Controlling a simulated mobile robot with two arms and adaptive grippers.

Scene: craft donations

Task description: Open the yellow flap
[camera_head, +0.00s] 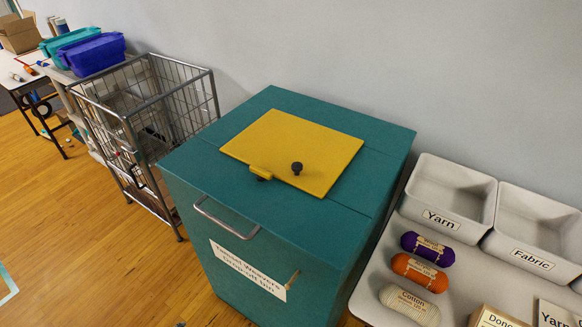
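The yellow flap (300,145) lies flat and shut on the top of a teal drop-off bin (340,218). A black round knob (297,168) stands on the flap near its front edge. A small yellow tab (261,172) sticks out at the flap's front left edge, with something dark just below it. A metal bar handle (226,222) is fixed to the bin's front, above a white label (247,270). Neither of my grippers is in view.
A wire cart (212,95) stands left of the bin. At the right, a table (466,262) holds grey bins labelled Yarn (446,185) and Fabric (532,215), and purple, orange and cream yarn rolls. A wall stands behind.

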